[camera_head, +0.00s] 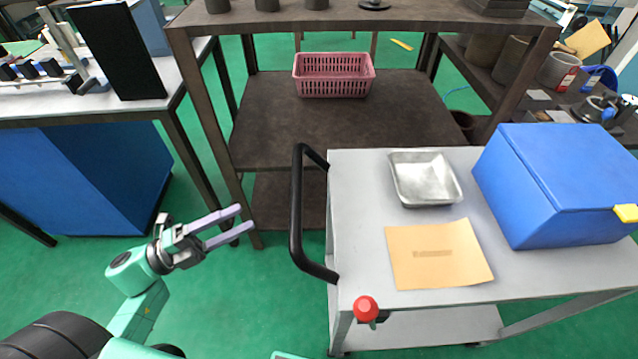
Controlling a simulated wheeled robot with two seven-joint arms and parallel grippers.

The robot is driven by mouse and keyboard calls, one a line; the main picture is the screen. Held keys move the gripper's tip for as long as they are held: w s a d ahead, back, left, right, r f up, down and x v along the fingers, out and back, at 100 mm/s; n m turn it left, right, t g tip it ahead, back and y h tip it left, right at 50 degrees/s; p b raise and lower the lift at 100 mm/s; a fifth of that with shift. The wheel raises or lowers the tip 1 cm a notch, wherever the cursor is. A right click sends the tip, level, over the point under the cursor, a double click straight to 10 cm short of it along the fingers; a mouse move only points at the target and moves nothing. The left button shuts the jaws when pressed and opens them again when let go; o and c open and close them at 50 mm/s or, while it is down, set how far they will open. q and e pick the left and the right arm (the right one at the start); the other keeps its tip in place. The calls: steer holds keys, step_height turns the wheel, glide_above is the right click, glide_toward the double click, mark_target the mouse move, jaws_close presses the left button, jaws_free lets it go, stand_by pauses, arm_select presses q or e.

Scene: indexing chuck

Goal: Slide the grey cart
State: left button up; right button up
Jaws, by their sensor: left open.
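The grey cart (360,230) stands at the right of the view. Its black handle (297,215) is a curved bar on the cart's left end. A red knob (365,308) sits at the cart's near left corner. My left gripper (240,218) is open and empty, over the green floor to the left of the handle. Its two pale purple fingers point right toward the handle, with a clear gap between them and it. My right gripper is not seen; only a small teal piece of mine shows at the bottom edge.
On the cart are a metal tray (425,190), a brown envelope (440,270) and a blue box (560,185). Behind it stands a dark shelf table (340,125) with a pink basket (333,76). A bench (185,75) is at left. Green floor is free in front of it.

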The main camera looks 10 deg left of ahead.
mark_target(298, 192)
arm_select(q)
steer(key=p+x, duration=0.1)
steer(key=x, duration=0.3)
steer(key=p+x, duration=0.1)
steer(key=x, duration=0.4)
steer(key=p+x, duration=0.1)
steer(key=x, duration=0.3)
steer(key=shift+d+r, duration=0.3)
steer(key=shift+r, duration=0.1)
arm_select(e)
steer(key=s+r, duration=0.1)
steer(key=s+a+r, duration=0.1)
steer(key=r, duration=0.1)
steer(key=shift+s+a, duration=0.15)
arm_select(q)
jaws_close()
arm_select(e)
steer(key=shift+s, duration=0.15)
arm_select(q)
steer(key=shift+f, duration=0.1)
